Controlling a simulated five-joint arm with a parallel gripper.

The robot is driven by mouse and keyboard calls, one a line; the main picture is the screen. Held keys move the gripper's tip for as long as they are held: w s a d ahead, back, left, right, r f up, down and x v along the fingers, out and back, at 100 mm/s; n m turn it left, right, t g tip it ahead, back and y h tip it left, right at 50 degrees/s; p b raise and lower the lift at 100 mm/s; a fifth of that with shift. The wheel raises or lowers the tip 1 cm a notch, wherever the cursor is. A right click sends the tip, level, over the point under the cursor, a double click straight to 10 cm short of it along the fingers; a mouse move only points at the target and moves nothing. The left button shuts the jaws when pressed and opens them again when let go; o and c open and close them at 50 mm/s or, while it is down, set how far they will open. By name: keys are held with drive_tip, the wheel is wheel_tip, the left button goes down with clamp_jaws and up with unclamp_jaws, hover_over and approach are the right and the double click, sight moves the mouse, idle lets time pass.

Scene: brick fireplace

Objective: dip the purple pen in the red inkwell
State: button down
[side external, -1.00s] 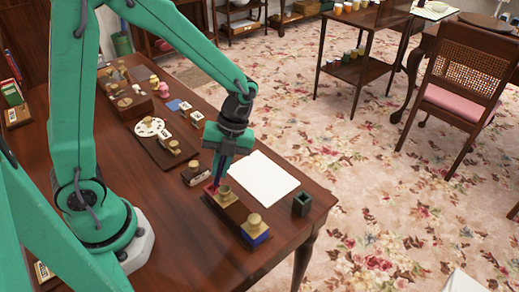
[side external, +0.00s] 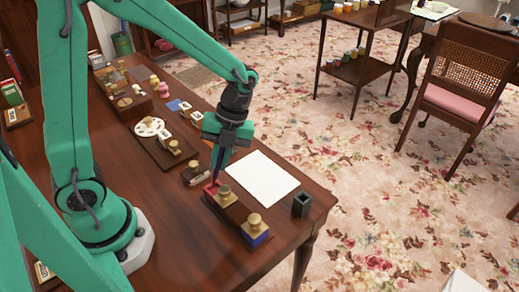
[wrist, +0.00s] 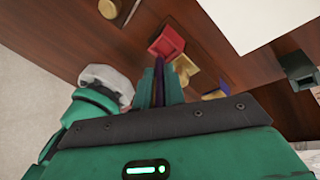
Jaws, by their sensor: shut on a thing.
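My gripper (side external: 218,162) points down over the near part of the desk, shut on the purple pen (wrist: 160,82). The pen's lower end (side external: 215,178) is at the red inkwell (side external: 211,188), which stands at the left end of a dark wooden stand (side external: 230,209). In the wrist view the red inkwell (wrist: 166,42) shows a square top just beyond the pen's tip. I cannot tell whether the tip is inside the opening. A gold-lidded inkwell (side external: 225,191) stands beside it, and a blue one with a gold lid (side external: 255,233) is at the stand's right end.
A white paper sheet (side external: 262,178) lies behind the stand. A dark green square cup (side external: 301,204) stands near the desk's right edge. A small wooden blotter (side external: 195,174) is just left of the stand. Stamps and a dial tray (side external: 165,152) lie farther left.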

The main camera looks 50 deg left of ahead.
drive_tip(key=shift+r, duration=2.25)
drive_tip(key=shift+f, duration=0.1)
drive_tip(key=shift+f, duration=2.75)
